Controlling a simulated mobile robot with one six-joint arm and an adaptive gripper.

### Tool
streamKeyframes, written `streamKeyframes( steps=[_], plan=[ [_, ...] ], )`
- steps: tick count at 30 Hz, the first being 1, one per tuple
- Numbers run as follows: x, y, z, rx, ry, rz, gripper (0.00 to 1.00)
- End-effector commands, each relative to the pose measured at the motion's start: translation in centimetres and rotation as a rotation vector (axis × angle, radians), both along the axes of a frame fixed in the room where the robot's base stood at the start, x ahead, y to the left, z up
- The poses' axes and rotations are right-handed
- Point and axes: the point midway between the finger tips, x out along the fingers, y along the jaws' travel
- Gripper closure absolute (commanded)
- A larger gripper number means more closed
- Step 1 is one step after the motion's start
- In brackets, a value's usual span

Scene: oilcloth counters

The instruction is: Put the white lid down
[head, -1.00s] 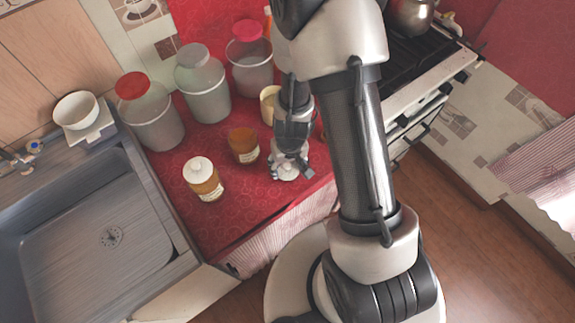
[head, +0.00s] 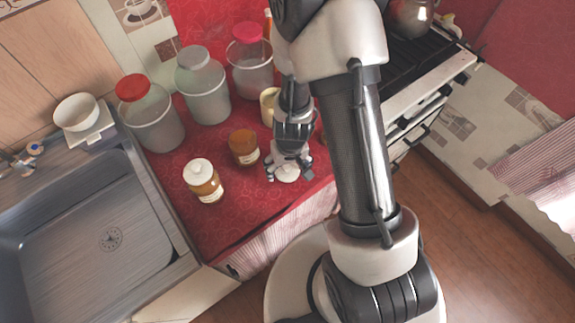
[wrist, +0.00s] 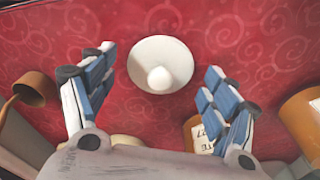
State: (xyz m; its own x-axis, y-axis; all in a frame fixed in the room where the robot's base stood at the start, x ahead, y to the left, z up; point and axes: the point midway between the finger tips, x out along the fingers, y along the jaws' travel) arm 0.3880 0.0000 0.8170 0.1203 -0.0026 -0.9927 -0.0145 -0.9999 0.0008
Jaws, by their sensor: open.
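The white lid (wrist: 172,56) lies on the red patterned counter with its round knob up in the wrist view. It also shows in the head view (head: 287,174), just below my gripper (head: 289,170). In the wrist view my gripper (wrist: 158,95) is open, its fingers apart to either side below the lid and not touching it. An open brown jar (head: 243,147) without a lid stands to the left of my gripper in the head view. A second brown jar with a white lid (head: 200,177) stands further left.
Clear canisters with red (head: 150,115), grey (head: 203,85) and pink (head: 250,60) lids stand along the back. A cream cup (head: 269,106) is behind my gripper. The sink (head: 90,235) is at left, the stove (head: 420,65) at right. The counter's front edge is close to the lid.

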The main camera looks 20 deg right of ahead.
Motion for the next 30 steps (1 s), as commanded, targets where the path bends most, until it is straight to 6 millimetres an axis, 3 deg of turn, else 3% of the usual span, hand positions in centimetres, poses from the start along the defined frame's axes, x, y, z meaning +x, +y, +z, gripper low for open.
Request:
streamKeyframes(
  steps=[18,24,28,30],
  plan=[
    [-1.1,0.0,9.3,0.000,0.000,-0.001,0.21],
    [-1.3,0.0,11.6,0.000,-0.001,0.000,0.21],
    [-1.1,0.2,13.1,0.007,-0.012,0.002,0.21],
    [-0.6,0.5,14.9,0.018,-0.029,0.003,0.21]
  ],
)
